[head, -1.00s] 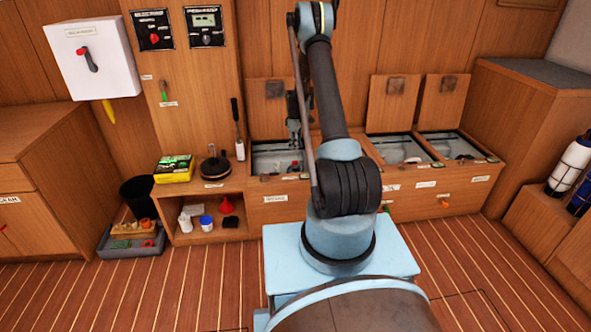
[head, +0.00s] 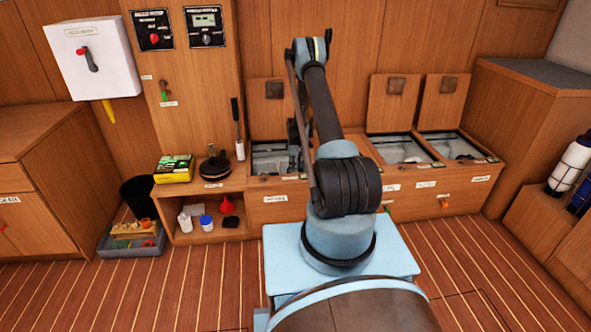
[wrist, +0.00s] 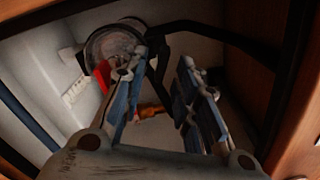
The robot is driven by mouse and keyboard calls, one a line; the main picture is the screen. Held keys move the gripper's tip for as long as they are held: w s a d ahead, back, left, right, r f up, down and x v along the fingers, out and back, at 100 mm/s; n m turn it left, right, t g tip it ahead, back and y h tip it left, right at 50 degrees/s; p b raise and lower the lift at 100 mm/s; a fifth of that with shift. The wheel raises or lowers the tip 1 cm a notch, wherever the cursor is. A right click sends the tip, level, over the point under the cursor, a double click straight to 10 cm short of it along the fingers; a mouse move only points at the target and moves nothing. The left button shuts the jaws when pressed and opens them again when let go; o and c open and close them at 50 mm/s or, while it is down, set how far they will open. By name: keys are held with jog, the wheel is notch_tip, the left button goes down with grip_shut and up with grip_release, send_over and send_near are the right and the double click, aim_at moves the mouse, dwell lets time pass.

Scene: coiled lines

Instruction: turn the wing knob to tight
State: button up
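My gripper (wrist: 161,66) is inside the left floor locker (head: 283,203), pointing down into it. Its two fingers stand apart with a gap between them, and nothing is visibly held. In the wrist view a round, clear-topped fitting with a dark rim (wrist: 116,45) lies beyond the left finger. A red part (wrist: 103,76) shows beside that finger, partly hidden by it. I cannot tell whether it is the wing knob. A small orange-brown piece (wrist: 151,109) lies lower down, between the fingers. In the head view my arm hides much of the locker's inside.
A black hose (wrist: 215,33) crosses the locker behind the fingers. Wooden locker walls (wrist: 300,110) are close at the right. Two more open lockers stand to the right, with raised lids (head: 390,103). A low shelf unit (head: 208,190) stands left.

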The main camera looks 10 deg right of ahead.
jog(key=shift+f, duration=0.3)
jog(key=shift+c, duration=0.5)
grip_shut()
jog(key=shift+d, duration=0.15)
